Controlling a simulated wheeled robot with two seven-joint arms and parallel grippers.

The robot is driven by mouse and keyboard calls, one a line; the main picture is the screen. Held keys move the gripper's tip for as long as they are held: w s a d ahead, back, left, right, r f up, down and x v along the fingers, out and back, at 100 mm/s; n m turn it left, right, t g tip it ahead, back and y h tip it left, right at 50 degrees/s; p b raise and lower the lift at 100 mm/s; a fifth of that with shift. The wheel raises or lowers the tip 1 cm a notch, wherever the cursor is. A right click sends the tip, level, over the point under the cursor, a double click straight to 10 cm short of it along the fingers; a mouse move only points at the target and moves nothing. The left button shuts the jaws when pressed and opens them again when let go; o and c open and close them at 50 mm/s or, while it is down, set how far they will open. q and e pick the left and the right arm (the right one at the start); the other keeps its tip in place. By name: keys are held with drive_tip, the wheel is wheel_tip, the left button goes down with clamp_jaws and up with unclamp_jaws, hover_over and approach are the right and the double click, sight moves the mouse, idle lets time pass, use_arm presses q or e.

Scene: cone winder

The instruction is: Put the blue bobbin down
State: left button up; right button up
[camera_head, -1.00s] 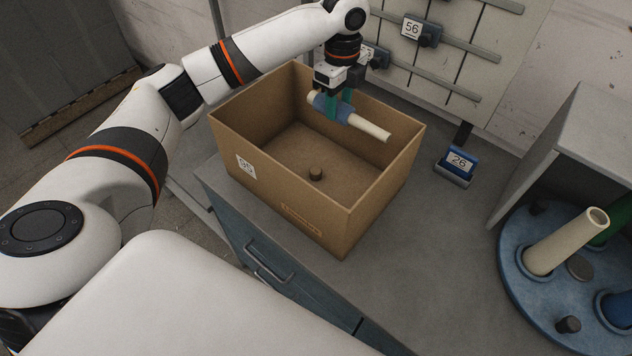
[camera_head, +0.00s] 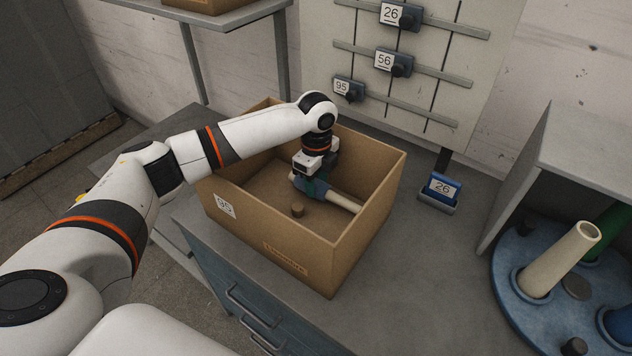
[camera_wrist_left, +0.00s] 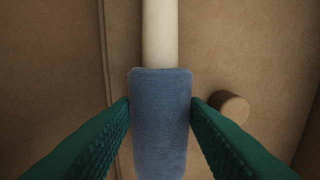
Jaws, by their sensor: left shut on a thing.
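The blue bobbin, blue yarn on a cream tube, is inside the cardboard box (camera_head: 375,219). Its cream tube (camera_head: 344,201) points to the lower right in the head view. My left gripper (camera_head: 311,187) reaches down into the box and is shut on the yarn part. In the left wrist view the blue bobbin (camera_wrist_left: 161,120) lies between the two green fingers (camera_wrist_left: 160,115), with its tube running up the picture. Whether the bobbin touches the box floor I cannot tell. My right gripper is not in view.
A short brown peg (camera_head: 297,210) stands on the box floor beside the bobbin. The box walls surround my gripper. A round blue holder (camera_head: 512,262) carries a cream tube (camera_head: 560,259).

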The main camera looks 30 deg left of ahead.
sight(316, 182)
use_arm(q)
drive_tip(key=shift+f, duration=0.45)
drive_tip(key=o, duration=1)
drive_tip(key=shift+f, duration=0.1)
wheel_tip(316, 182, up, 12)
drive_tip(key=b, duration=0.1)
